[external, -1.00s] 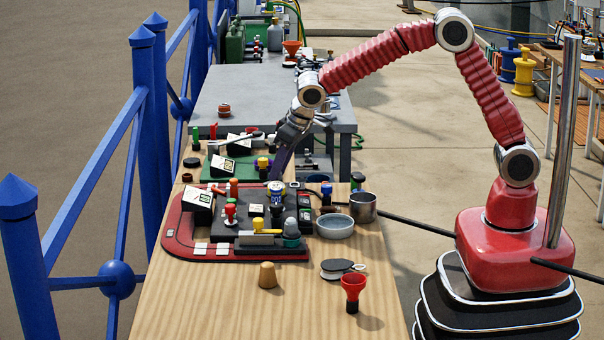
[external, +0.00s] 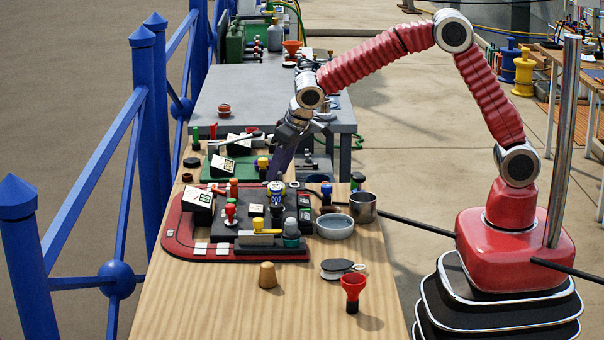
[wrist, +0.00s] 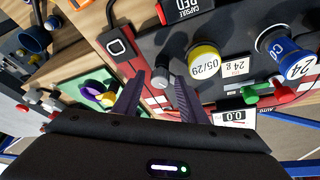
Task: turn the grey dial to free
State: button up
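The grey dial (wrist: 161,71) is a small dark knob on the dark panel in the wrist view. It shows just ahead of and between the tips of my gripper's two fingers (wrist: 160,82). The fingers are apart, with a clear gap between them. I cannot tell whether either finger touches the dial, nor read its setting. In the external view my gripper (external: 279,172) points down over the far part of the red-edged panel (external: 176,240). The dial cannot be made out there.
A yellow cap (wrist: 203,60) stands right of the dial, with a blue cap (wrist: 276,42) beyond it. Red and green levers (wrist: 262,92) are also near. A grey bowl (external: 335,227) and metal cup (external: 363,207) stand right of the panel. The near tabletop has free room.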

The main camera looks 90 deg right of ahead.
jog(key=shift+o, duration=0.3)
jog(key=shift+r, duration=0.1)
jog(key=v, duration=1.3)
jog(key=shift+r, duration=0.25)
jog(key=shift+a, duration=0.1)
jog(key=s+a+n+t+y, duration=0.1)
jog(key=s+a+n, duration=0.2)
jog(key=s, duration=1.3)
jog(key=s+a+n+y, duration=0.1)
jog(key=s+a+n, duration=0.2)
jog(key=s, duration=1.3)
jog(key=shift+s+a+t+y, duration=0.15)
jog(key=shift+a+t+y, duration=0.2)
jog(key=shift+a, duration=0.85)
jog(key=shift+c, duration=0.2)
